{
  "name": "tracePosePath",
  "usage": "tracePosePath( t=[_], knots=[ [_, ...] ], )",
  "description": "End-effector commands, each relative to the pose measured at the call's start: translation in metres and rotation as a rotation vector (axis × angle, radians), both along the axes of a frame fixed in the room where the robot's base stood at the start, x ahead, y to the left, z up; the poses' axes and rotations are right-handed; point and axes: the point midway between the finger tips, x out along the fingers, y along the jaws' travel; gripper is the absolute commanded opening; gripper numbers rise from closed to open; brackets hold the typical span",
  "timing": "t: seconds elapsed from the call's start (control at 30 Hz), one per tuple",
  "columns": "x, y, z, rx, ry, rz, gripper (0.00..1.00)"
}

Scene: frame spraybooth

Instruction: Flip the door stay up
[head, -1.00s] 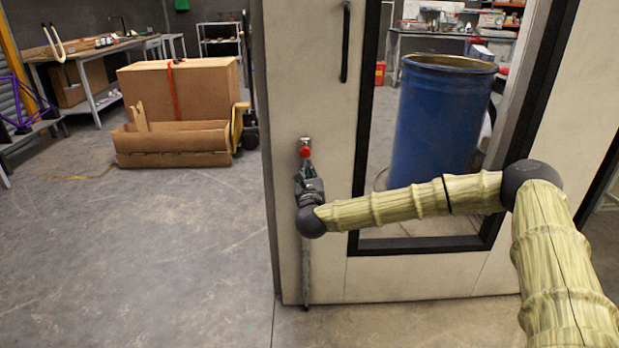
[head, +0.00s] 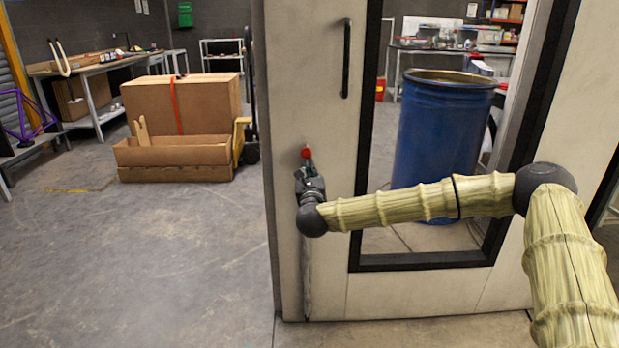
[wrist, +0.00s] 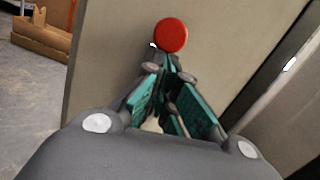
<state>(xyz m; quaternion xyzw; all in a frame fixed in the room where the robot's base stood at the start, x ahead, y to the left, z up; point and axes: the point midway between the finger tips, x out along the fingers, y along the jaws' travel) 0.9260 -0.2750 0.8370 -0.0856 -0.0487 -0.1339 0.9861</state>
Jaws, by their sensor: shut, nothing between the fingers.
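The door stay shows on the lower left of the pale door. Its red round end (head: 306,153) sits just above my fingertips, and the rest of it is mostly hidden behind my gripper. In the wrist view the red end (wrist: 171,35) is a disc straight beyond the fingertips, in front of the door face. My gripper (head: 307,168) points up, shut and empty, close to the door. In the wrist view its green-padded fingers (wrist: 168,68) come together just below the red disc. I cannot tell whether they touch it.
The door (head: 320,120) has a black handle (head: 346,58) above and a dark-framed window to the right, with a blue drum (head: 442,135) behind it. Cardboard boxes (head: 180,105) stand on the floor at the back left. The floor left of the door is clear.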

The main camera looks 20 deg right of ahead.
Motion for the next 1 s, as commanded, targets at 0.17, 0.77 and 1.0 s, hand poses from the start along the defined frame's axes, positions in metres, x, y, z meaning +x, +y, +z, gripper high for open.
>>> tracePosePath(
  t=[0.17, 0.77, 1.0],
  knots=[
    [0.0, 0.0, 0.002, 0.0, -0.003, 0.0, 0.0],
    [-0.003, 0.002, -0.046, 0.001, 0.0, 0.008, 0.0],
    [-0.049, 0.014, -0.045, 0.002, 0.002, 0.008, 0.0]
  ],
)
